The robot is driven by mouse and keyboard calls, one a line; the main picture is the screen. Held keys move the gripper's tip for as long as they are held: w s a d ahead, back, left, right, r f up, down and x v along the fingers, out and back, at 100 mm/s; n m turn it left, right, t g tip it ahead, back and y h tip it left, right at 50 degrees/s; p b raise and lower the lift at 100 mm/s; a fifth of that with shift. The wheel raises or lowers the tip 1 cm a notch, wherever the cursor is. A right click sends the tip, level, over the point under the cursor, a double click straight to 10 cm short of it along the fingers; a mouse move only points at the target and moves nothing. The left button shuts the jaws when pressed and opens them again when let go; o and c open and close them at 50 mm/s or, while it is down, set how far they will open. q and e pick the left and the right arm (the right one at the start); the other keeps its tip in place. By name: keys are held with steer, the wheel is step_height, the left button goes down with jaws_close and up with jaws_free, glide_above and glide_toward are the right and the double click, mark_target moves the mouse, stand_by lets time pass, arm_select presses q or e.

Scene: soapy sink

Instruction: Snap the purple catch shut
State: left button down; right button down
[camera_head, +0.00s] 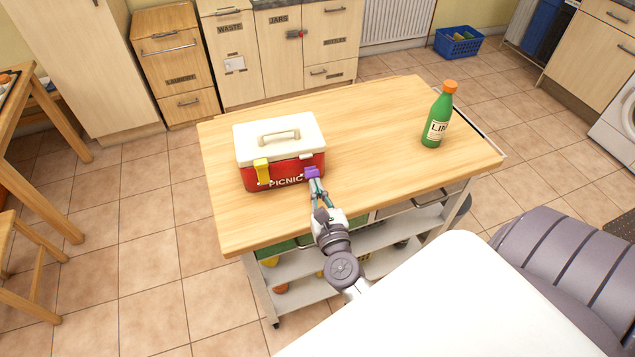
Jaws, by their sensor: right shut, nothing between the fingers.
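The picnic box (292,168) is red with a white lid (262,146) and a handle on top, and stands on the wooden trolley top. The lid sits down on the box. The purple catch (311,172) is on the right part of the box's front. A yellow catch (262,170) is on the left part of the front. My right gripper (316,186) is shut and empty, with its fingertips at the purple catch, touching or very close to it. Whether the purple catch is snapped down is too small to tell. My left gripper is not in view.
A green bottle with an orange cap (437,118) stands at the right of the trolley top (370,120). The wood between box and bottle is clear. Shelves with items lie below. A blue basket (458,42) is on the floor behind.

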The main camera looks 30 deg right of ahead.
mark_target(311, 168)
steer(key=shift+w+d+r+p, duration=0.2)
steer(key=shift+w+r+p, duration=0.2)
steer(key=shift+r, duration=0.4)
steer(key=shift+w+d+r+p, duration=0.2)
steer(key=shift+w+r+p, duration=0.25)
steer(key=shift+w+r, duration=0.3)
steer(key=shift+w+d+r+p, duration=0.25)
steer(key=shift+w+r, duration=0.1)
steer(key=shift+w, duration=0.2)
steer(key=shift+w+d+r+p, duration=0.15)
steer(key=shift+w+r+p, duration=0.15)
steer(key=shift+w, duration=0.2)
